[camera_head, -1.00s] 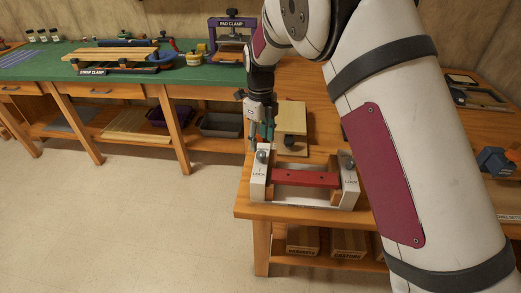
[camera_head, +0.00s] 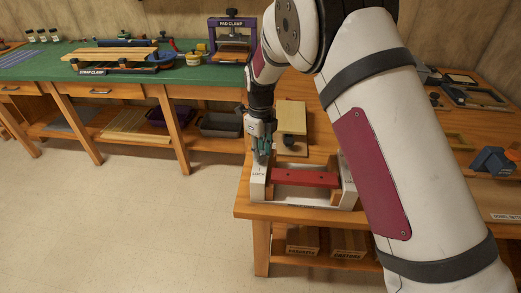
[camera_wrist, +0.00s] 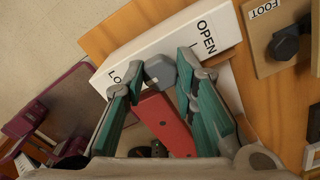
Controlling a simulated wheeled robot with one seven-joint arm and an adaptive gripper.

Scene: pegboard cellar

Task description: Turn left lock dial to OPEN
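The left lock is a white block (camera_head: 258,185) at the left end of a clamp fixture with a red bar (camera_head: 305,178). In the wrist view this block (camera_wrist: 160,55) carries an OPEN label, and a LOCK label partly hidden by a finger. The grey left lock dial (camera_wrist: 161,71) shows between my fingertips. My gripper (camera_head: 261,157) is over the left block, its fingers pointing down and hiding the dial in the head view. In the wrist view my gripper (camera_wrist: 162,72) is open, one teal finger each side of the dial; contact is unclear.
The fixture sits near the front left corner of a wooden bench (camera_head: 285,214). A wooden board labelled FOOT (camera_wrist: 285,50) lies close to the left block. A green-topped bench (camera_head: 130,70) stands behind to the left.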

